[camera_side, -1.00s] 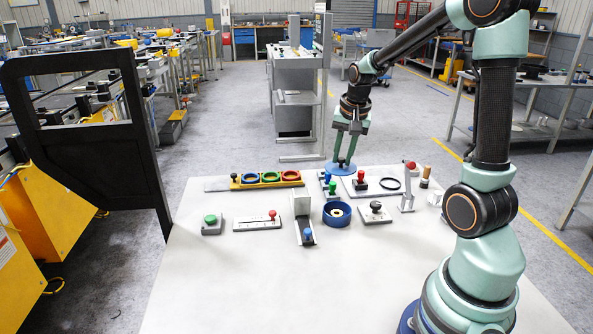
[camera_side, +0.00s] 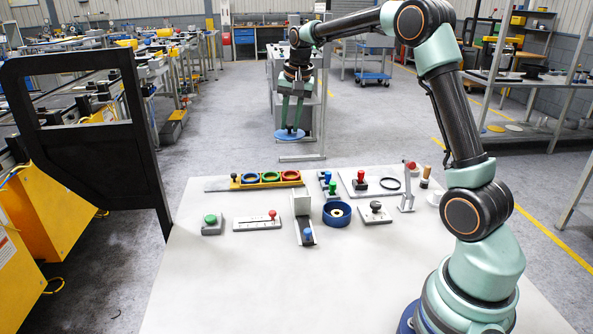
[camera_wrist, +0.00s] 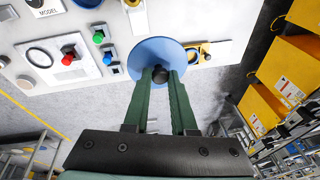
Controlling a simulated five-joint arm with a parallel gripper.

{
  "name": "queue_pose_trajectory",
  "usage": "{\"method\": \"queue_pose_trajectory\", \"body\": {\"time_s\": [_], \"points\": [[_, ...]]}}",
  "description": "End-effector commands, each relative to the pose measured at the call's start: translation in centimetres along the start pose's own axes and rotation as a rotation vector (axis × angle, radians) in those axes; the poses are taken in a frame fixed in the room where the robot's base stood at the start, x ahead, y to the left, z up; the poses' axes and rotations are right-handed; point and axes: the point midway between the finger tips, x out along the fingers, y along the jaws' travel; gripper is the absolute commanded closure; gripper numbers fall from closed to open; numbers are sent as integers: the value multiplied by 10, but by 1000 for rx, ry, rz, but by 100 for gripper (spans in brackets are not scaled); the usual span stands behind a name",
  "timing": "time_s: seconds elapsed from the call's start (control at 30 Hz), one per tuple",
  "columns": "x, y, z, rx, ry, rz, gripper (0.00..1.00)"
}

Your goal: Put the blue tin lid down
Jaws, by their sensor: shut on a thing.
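The blue tin lid (camera_side: 280,135) is a flat blue disc with a black knob on top. My gripper (camera_side: 290,124) is shut on the knob and holds the lid roughly level in the air, showing beyond the far table edge in the side view. In the wrist view the lid (camera_wrist: 150,50) covers part of the bench, and my gripper's green fingers (camera_wrist: 160,76) close on the dark knob. A round blue tin (camera_side: 337,222) stands open on the table with a pale ring inside.
A yellow rack (camera_side: 238,184) with coloured rings lies along the far edge. Around the tin are a green-button box (camera_side: 212,224), a slider gauge (camera_side: 257,223), a black-knob block (camera_side: 375,212) and a lever stand (camera_side: 407,188). The front of the white table (camera_side: 260,290) is clear.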

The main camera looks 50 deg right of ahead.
Motion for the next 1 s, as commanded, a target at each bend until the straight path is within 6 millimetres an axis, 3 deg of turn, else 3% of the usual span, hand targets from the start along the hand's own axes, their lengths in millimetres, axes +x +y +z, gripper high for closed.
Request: {"method": "queue_pose_trajectory", "body": {"time_s": [0.1,0.33,0.47,1.0], "points": [[16,-28,-2,-29,-6,-8,100],[31,-56,-3,-57,-9,-18,100],[44,-57,0,-60,-10,-18,100],[164,-37,26,-59,-11,-18,100]]}}
